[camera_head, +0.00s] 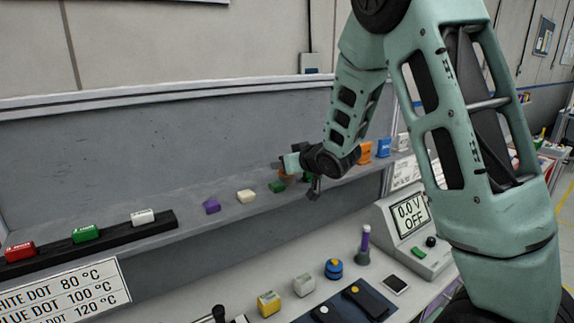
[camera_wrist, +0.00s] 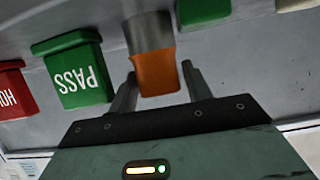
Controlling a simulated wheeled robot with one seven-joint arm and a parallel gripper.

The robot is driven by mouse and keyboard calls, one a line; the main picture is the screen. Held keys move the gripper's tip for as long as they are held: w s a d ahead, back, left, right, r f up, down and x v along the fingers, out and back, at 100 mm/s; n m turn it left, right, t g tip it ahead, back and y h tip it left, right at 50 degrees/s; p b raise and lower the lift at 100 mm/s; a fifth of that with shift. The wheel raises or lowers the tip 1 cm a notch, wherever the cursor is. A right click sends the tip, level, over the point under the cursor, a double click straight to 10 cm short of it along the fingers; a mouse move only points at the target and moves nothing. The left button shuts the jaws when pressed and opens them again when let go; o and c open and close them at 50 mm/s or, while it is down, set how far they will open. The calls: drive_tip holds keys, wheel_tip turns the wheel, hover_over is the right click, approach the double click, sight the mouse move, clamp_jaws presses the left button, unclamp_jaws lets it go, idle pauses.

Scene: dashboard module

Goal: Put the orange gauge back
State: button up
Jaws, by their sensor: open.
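An orange piece with a grey rounded end (camera_wrist: 155,70), which looks like the orange gauge, stands on the grey shelf. It lies between the two fingers of my gripper (camera_wrist: 158,86) in the wrist view, with a gap visible on the sides. In the head view a small part of the orange piece (camera_head: 286,177) shows beside my gripper (camera_head: 302,174), which is over the shelf. My gripper is open. The wrist and fingers hide much of the piece in the head view.
A green PASS block (camera_wrist: 75,75) and a red block (camera_wrist: 14,90) stand close on one side; a green block (camera_wrist: 203,10) is on the other. Purple (camera_head: 211,206) and cream (camera_head: 246,196) blocks share the shelf. A black rack (camera_head: 110,240) is at left, a meter (camera_head: 415,235) below right.

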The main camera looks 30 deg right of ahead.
drive_tip(key=c, duration=0.9)
